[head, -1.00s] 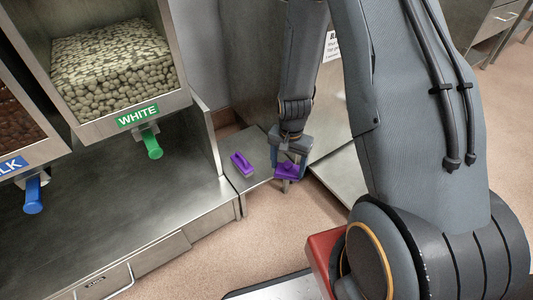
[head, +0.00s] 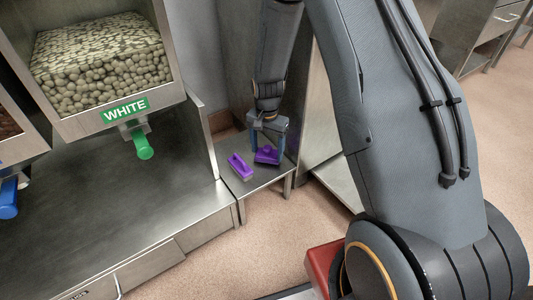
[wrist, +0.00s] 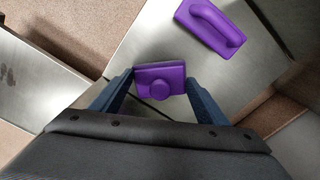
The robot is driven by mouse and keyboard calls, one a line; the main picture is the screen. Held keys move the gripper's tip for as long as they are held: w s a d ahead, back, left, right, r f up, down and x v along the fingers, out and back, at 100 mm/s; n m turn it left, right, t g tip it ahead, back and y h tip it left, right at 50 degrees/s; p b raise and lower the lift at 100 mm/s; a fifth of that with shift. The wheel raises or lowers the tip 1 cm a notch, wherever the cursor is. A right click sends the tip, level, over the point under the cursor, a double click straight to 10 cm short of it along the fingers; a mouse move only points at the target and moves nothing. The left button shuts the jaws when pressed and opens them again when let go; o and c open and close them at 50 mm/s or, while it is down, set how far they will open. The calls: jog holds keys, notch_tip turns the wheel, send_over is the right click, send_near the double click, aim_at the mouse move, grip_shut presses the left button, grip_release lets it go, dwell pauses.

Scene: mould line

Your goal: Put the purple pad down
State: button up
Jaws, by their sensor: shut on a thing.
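The purple pad (head: 267,156), a small block with a round knob, is held between the two blue fingers of my gripper (head: 269,144). In the wrist view the pad (wrist: 160,84) sits between the fingertips, with one finger against each side. It is over the right part of a small grey metal side table (head: 247,186), at or just above its top; I cannot tell if it touches.
A purple brush-like tool with a loop handle (head: 240,167) lies on the side table, left of the pad and apart from it. A steel counter (head: 120,210) with a bin labelled WHITE (head: 125,109) stands to the left. A metal panel rises behind.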

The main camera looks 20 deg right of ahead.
aim_at(267, 148)
jog(key=shift+f, duration=0.3)
jog(key=shift+f, duration=0.15)
jog(key=o, duration=1)
notch_tip(267, 148, up, 12)
jog(key=p, duration=0.5)
jog(key=shift+p, duration=0.35)
jog(key=shift+r, duration=0.25)
